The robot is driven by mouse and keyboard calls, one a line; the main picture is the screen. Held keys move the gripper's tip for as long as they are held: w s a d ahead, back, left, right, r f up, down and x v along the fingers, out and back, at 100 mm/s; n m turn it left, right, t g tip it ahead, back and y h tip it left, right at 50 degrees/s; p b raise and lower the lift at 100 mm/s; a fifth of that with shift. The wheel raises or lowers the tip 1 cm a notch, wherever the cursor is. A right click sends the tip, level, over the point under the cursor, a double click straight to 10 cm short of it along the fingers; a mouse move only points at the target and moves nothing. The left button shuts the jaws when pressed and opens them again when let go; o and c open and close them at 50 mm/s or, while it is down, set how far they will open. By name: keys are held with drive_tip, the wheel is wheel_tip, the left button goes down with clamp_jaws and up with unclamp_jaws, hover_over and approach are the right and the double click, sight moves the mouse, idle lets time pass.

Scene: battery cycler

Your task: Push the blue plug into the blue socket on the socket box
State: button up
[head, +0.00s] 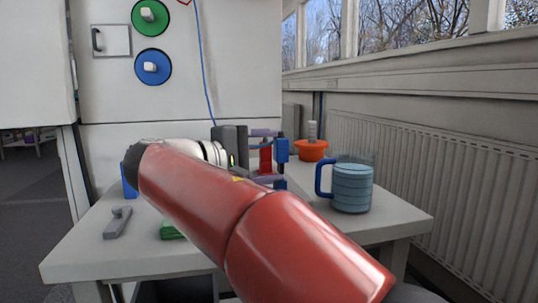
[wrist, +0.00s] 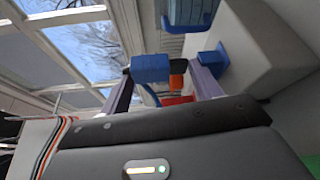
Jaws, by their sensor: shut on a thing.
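My gripper (head: 272,160) reaches out past the end of my red arm, above the table, with one purple finger above the other. It is shut on the blue plug (head: 282,149), which shows at the upper fingertip. In the wrist view the plug (wrist: 152,68) is a blue block by the left finger. Another blue piece (wrist: 212,58) shows near the right fingertip; I cannot tell what it is. A red part (head: 265,157) shows between the fingers in the head view. I cannot make out the socket box or the blue socket; my arm hides much of the table.
A blue mug (head: 351,187) stands on the table (head: 400,222) to the right of my gripper. A grey tool (head: 117,222) and a green piece (head: 173,230) lie at left. A radiator (head: 425,165) stands beyond the table's right side.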

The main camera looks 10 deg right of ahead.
drive_tip(key=shift+w+a+f, duration=0.15)
drive_tip(key=shift+a+f, duration=0.2)
idle(0.3)
drive_tip(key=shift+w+a+r+p, duration=0.1)
drive_tip(key=shift+r+p, duration=0.5)
drive_tip(key=shift+p, duration=0.1)
drive_tip(key=shift+r, duration=0.15)
drive_tip(key=shift+s+d+r, duration=0.1)
drive_tip(key=shift+s+d, duration=0.1)
drive_tip(key=shift+d, duration=0.25)
idle(0.5)
drive_tip(key=shift+f, duration=0.6)
idle(1.3)
idle(0.3)
drive_tip(key=shift+r+p, duration=0.6)
drive_tip(key=shift+r, duration=0.05)
idle(1.5)
